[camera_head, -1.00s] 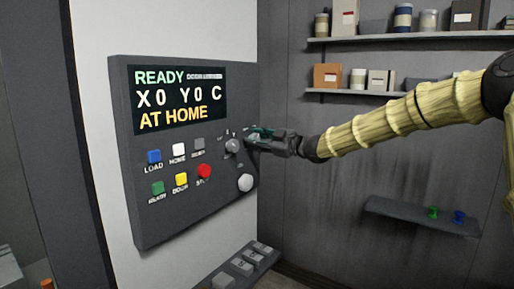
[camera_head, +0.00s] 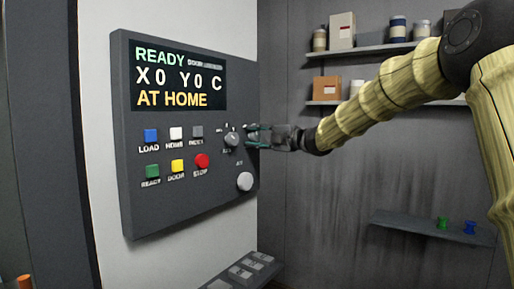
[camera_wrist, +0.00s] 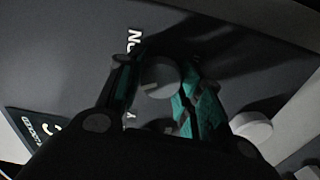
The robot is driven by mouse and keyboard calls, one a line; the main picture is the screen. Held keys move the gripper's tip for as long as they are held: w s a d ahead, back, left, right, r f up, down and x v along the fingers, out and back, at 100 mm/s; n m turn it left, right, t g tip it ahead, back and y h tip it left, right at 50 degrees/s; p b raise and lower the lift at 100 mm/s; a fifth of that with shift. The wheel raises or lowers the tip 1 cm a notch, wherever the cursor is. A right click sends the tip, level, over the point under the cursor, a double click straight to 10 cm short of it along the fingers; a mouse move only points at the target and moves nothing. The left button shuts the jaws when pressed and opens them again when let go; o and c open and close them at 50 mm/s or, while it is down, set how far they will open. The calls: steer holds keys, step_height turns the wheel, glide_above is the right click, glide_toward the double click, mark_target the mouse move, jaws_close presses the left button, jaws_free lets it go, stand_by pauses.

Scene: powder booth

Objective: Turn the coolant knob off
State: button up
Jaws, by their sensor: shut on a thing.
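In the wrist view a round grey knob with a pointer mark (camera_wrist: 160,78) sits between the fingertips of my gripper (camera_wrist: 159,82), which is shut on it. The white lettering beside it is only partly visible, so I cannot read its setting. In the head view my gripper (camera_head: 259,135) is at the right side of the control panel (camera_head: 140,215) and hides the held knob. A separate grey selector knob (camera_head: 232,140) shows just left of the gripper. It is partly covered by my gripper in the wrist view.
A white round knob (camera_head: 245,181) is below the gripper. The panel has a red stop button (camera_head: 202,161), several other buttons and a lit display (camera_head: 178,80) reading READY and AT HOME. A keypad (camera_head: 243,270) is lower down. Wall shelves (camera_head: 375,50) are behind my arm.

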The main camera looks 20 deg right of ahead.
steer(key=shift+n+b, duration=0.5)
steer(key=shift+b, duration=0.05)
steer(key=o, duration=1)
steer(key=shift+o, duration=0.2)
steer(key=v, duration=1.2)
steer(key=shift+d, duration=0.15)
